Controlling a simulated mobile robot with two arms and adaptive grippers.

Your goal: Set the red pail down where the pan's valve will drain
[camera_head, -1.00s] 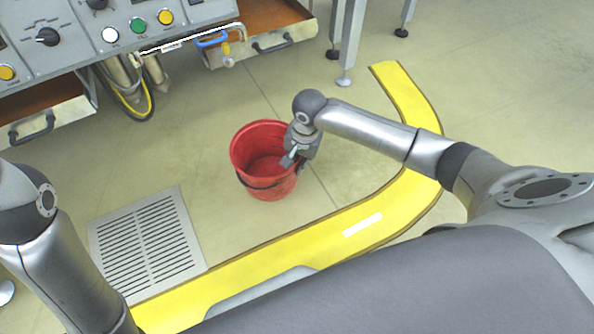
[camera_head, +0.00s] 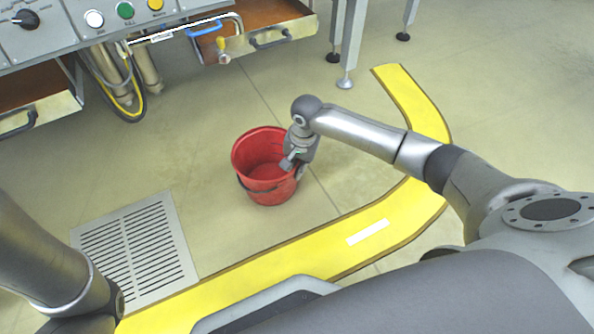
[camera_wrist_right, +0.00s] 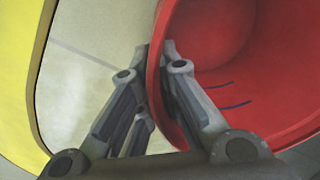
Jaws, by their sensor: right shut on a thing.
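The red pail (camera_head: 250,167) is in the middle of the head view, its mouth up, and looks empty. My right gripper (camera_head: 290,163) is shut on the right side of its rim. The right wrist view shows the red wall (camera_wrist_right: 163,75) between the fingers (camera_wrist_right: 148,95). I cannot tell whether the pail touches the floor. A metal pan (camera_head: 243,46) sits under the cabinet at the top. A valve with a blue handle (camera_head: 204,29) and a brass spout (camera_head: 222,45) is at the pan's left front, above and left of the pail. My left gripper is out of view.
A floor grate (camera_head: 140,250) lies left of the pail. A yellow floor strip (camera_head: 310,255) curves below and right of it. Hoses (camera_head: 128,85) hang left of the valve. Table legs (camera_head: 348,40) stand at the top. The floor between pail and pan is clear.

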